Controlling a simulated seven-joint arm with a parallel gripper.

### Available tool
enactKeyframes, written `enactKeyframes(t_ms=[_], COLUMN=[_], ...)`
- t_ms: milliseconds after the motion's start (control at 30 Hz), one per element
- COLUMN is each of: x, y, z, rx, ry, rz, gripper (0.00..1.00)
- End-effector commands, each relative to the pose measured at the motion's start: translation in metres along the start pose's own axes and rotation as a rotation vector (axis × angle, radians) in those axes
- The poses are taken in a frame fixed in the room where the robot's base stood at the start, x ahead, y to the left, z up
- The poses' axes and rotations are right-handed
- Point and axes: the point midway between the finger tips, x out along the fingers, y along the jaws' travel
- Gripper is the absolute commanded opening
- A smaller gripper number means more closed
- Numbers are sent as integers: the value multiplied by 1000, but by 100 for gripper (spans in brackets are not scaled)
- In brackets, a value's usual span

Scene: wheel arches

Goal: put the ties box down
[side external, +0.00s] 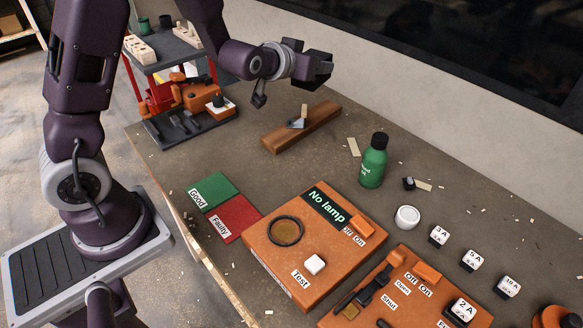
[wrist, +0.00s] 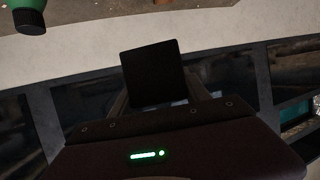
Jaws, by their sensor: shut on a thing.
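My gripper (side external: 312,70) is raised in the air above the back of the bench, over and behind the wooden block. It is shut on a dark thing with a flat black square face (wrist: 154,75), seen between the fingers in the wrist view. I take this to be the ties box; no label on it can be read. In the side view it blends with the dark fingers, so its outline there is unclear. It is clear of the bench top, with nothing touching it from below.
A wooden block (side external: 290,134) with a small metal piece on it lies below my gripper. A green bottle (side external: 373,162) stands to its right, and a red and grey shelf unit (side external: 158,92) to its left. Orange test boxes (side external: 290,270) fill the front. The wall (side external: 420,100) is close behind.

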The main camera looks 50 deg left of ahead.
Motion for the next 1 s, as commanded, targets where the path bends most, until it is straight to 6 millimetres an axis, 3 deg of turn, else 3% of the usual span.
enactKeyframes(t_ms=[100, 267, 467, 633, 767, 833, 1000], x=[-21, -36, -17, 1, 6, 2, -26], y=[24, 40, 38, 32, 19, 6, -36], z=[-7, -7, -10, 3, 29, 52, 114], rx=[61, 107, 159, 233, 301, 346, 452], ry=[3, 0, 1, -1, -5, -7, -4], rz=[150, 258, 379, 563, 736, 852, 1113], gripper=[11, 11, 11, 11, 11, 11, 11])
